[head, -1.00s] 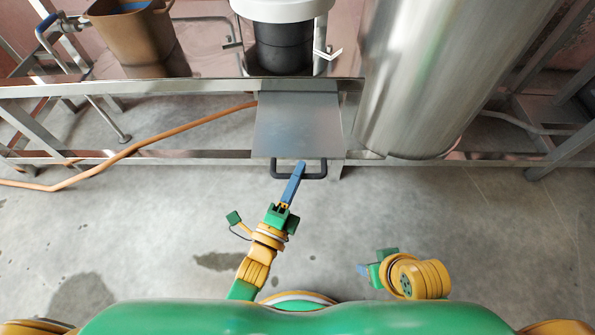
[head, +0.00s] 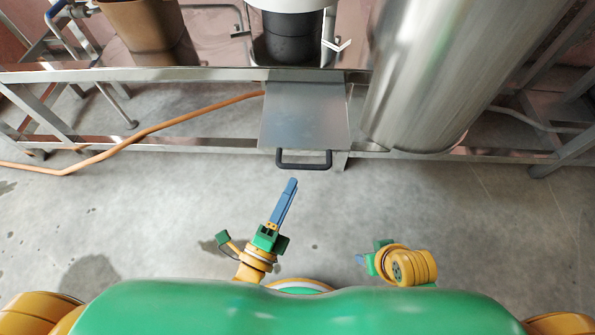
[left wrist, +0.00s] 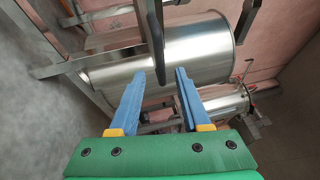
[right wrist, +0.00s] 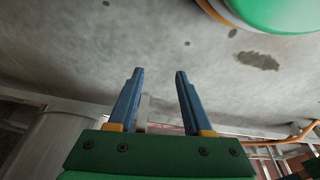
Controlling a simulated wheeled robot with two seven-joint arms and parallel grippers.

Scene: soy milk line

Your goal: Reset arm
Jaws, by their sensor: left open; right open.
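My left gripper (head: 291,183) is in the middle of the head view, below the black handle (head: 304,165) of a flat metal plate (head: 305,115), with a gap between them. In the left wrist view the left gripper (left wrist: 158,75) has its blue fingers apart, with nothing between them. The dark handle (left wrist: 152,35) shows beyond the fingertips. My right gripper (head: 360,259) is low at the right in the head view, partly hidden by its own arm. In the right wrist view the right gripper (right wrist: 160,73) is open and empty, with bare floor beyond it.
A metal frame (head: 200,145) runs across the back. A large steel cylinder (head: 440,75) stands at the right, and a brown bucket (head: 145,30) at the upper left. An orange hose (head: 150,130) crosses the frame. The concrete floor (head: 420,200) in front is clear.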

